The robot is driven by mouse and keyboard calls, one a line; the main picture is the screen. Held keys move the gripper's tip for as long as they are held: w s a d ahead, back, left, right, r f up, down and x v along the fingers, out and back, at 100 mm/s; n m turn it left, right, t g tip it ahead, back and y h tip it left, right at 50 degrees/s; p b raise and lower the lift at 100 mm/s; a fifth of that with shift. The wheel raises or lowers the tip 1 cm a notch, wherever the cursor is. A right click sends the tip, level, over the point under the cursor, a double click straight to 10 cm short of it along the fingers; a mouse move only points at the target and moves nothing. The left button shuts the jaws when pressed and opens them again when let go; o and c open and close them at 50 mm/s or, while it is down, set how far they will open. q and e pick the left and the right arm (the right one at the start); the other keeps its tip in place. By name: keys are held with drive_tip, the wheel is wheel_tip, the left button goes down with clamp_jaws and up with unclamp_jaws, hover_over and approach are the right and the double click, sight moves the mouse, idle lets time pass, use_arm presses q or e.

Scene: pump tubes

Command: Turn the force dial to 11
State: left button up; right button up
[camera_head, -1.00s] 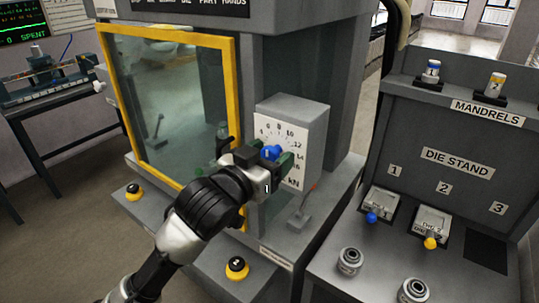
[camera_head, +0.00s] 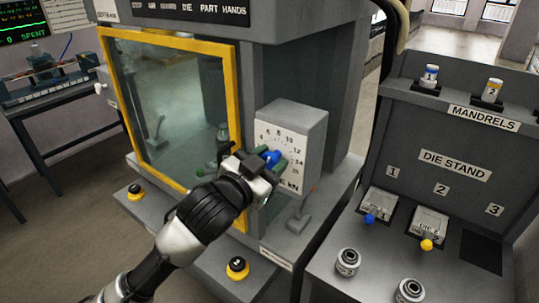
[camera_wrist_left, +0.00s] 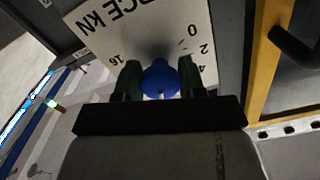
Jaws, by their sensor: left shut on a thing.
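The force dial is a blue knob (camera_head: 271,159) on a white scale plate (camera_head: 296,148) with printed numbers up to 16, fixed on a grey box. My left gripper (camera_head: 268,163) is at the knob with its green fingers on either side of it. In the left wrist view the fingers (camera_wrist_left: 160,82) are closed on the blue knob (camera_wrist_left: 160,78). The scale plate (camera_wrist_left: 128,35) appears upside down there, with 16, 0, 2 and 4 readable. The knob's pointer is hidden, so its setting cannot be read. My right gripper is not in view.
The yellow-framed glass guard (camera_head: 236,90) stands just left of the dial. A small lever (camera_head: 298,222) sits below the dial box. The die stand (camera_head: 455,165) with dies and mandrels is at the right. Black-and-yellow buttons (camera_head: 237,265) are on the front ledge.

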use_arm(q)
drive_tip(key=m+p, duration=0.2)
drive_tip(key=m, duration=0.3)
drive_tip(key=shift+r+p, duration=0.1)
drive_tip(key=shift+p, duration=0.2)
drive_tip(key=shift+m, duration=0.3)
drive_tip(key=o, duration=0.9)
drive_tip(key=shift+a, duration=0.1)
drive_tip(key=shift+s+a, duration=0.15)
drive_tip(key=shift+s, duration=0.15)
drive_tip(key=shift+b+v, duration=1.4)
drive_tip(key=shift+v, duration=3.7)
